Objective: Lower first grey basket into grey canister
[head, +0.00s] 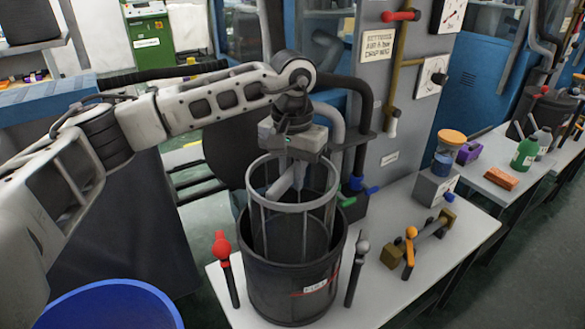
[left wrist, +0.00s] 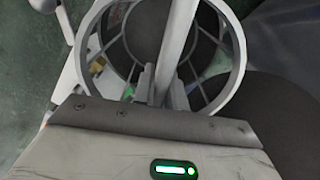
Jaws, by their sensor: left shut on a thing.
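The grey basket (head: 262,208) is an open cage with a grey top ring and upright bars. Its lower part is inside the dark grey canister (head: 292,290), and its upper ring stands above the canister's rim. My left gripper (head: 292,160) is above the basket, shut on the basket's central bar. In the left wrist view the gripper's fingers (left wrist: 158,82) close around that bar, with the basket's ring (left wrist: 240,60) around it. The basket's bottom is hidden inside the canister. My right gripper is in no view.
The canister stands on a light grey table (head: 395,290). A red-topped handle (head: 222,248) and a grey-topped handle (head: 361,252) flank it. A blue tub (head: 110,308) is at lower left. Pipes rise behind.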

